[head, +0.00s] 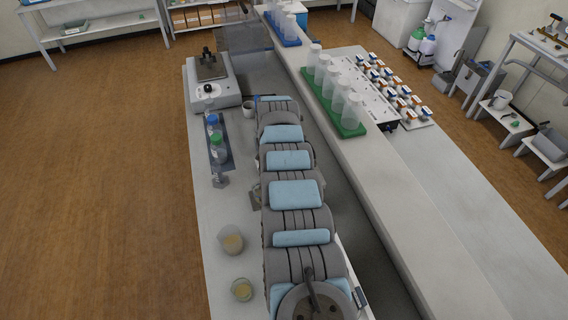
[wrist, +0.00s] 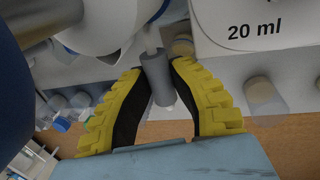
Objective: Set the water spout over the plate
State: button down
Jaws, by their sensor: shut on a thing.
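In the wrist view, my gripper (wrist: 160,72), with yellow-ribbed black fingers, is shut on a small grey cylinder (wrist: 158,82). The cylinder hangs on a pale thin stem below a rounded white part; it looks like the water spout. In the head view my own arm runs up the middle and hides the gripper and the spout. A white and grey device with a dark flat plate on top (head: 211,68) stands at the far left of the bench. I cannot tell whether this is the task's plate. What lies directly under the spout is unclear.
A white body marked "20 ml" (wrist: 255,22) is close to the right finger, with a pale cylinder (wrist: 265,97) below it. Bottles (head: 218,146), a white cup (head: 249,109) and beakers (head: 231,240) stand left of my arm. A green bottle rack (head: 345,128) is on the right ledge.

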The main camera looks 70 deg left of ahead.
jog(key=shift+d+f, duration=0.1)
dwell(0.3)
jog(key=c, duration=0.9)
grip_release()
jog(key=shift+r, duration=0.65)
jog(key=r, duration=0.3)
jog(key=d+r, duration=0.1)
jog(key=r, duration=0.3)
jog(key=d+r, duration=0.1)
jog(key=r, duration=0.2)
jog(key=shift+s+d+r, duration=0.15)
jog(key=shift+r, duration=0.15)
